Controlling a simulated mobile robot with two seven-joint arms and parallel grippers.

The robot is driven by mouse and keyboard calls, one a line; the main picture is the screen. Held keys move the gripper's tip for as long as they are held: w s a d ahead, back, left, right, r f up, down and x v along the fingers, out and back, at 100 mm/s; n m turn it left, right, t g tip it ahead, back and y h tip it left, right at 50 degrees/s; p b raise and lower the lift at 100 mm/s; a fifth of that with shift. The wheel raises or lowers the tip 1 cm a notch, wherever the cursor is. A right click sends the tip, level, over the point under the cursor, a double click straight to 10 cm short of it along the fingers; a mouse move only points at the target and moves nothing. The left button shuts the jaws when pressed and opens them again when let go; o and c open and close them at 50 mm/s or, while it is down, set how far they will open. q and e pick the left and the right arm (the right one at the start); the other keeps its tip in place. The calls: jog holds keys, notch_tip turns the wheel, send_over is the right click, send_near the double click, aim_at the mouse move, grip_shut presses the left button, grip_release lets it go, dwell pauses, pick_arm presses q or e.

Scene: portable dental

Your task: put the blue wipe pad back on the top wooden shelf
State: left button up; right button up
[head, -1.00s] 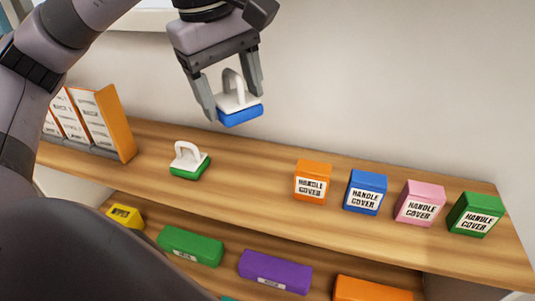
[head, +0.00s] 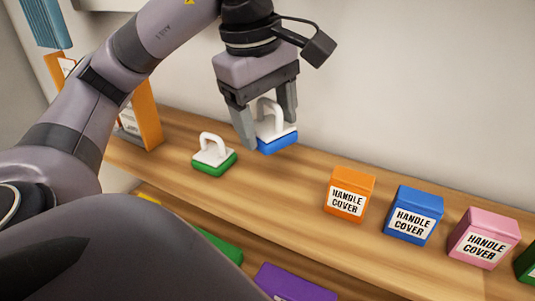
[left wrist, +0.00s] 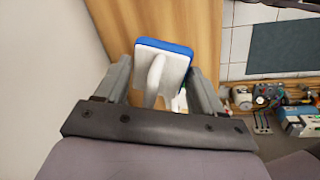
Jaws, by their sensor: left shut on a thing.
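The blue wipe pad (head: 278,144) has a white top and a white loop handle. My left gripper (head: 266,122) is shut on its handle and holds it over the top wooden shelf (head: 270,185), near the back wall. Whether the pad touches the shelf I cannot tell. In the left wrist view the pad (left wrist: 162,62) shows between the fingers (left wrist: 157,95), with the wood beyond it. A green wipe pad (head: 214,157) with a white handle stands on the shelf just left of the held pad. My right gripper is not in view.
On the top shelf to the right stand an orange box (head: 349,194), a blue box (head: 412,214) and a pink box (head: 483,237), labelled handle cover. An orange-sided holder (head: 146,115) is at the left. A purple box (head: 290,285) is on the lower shelf. Shelf between green pad and orange box is clear.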

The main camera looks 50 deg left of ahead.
aim_at(265, 128)
pick_arm(q)
notch_tip(265, 128, down, 4)
jog(key=shift+r+b, duration=0.2)
jog(key=shift+b, duration=0.2)
jog(key=shift+f, duration=0.55)
notch_tip(265, 128, down, 4)
jog(key=shift+f, duration=0.1)
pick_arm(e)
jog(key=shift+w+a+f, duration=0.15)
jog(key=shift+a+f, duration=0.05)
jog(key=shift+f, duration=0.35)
pick_arm(q)
jog(key=shift+f+b, duration=0.1)
jog(key=shift+b, duration=0.25)
jog(key=o, duration=1)
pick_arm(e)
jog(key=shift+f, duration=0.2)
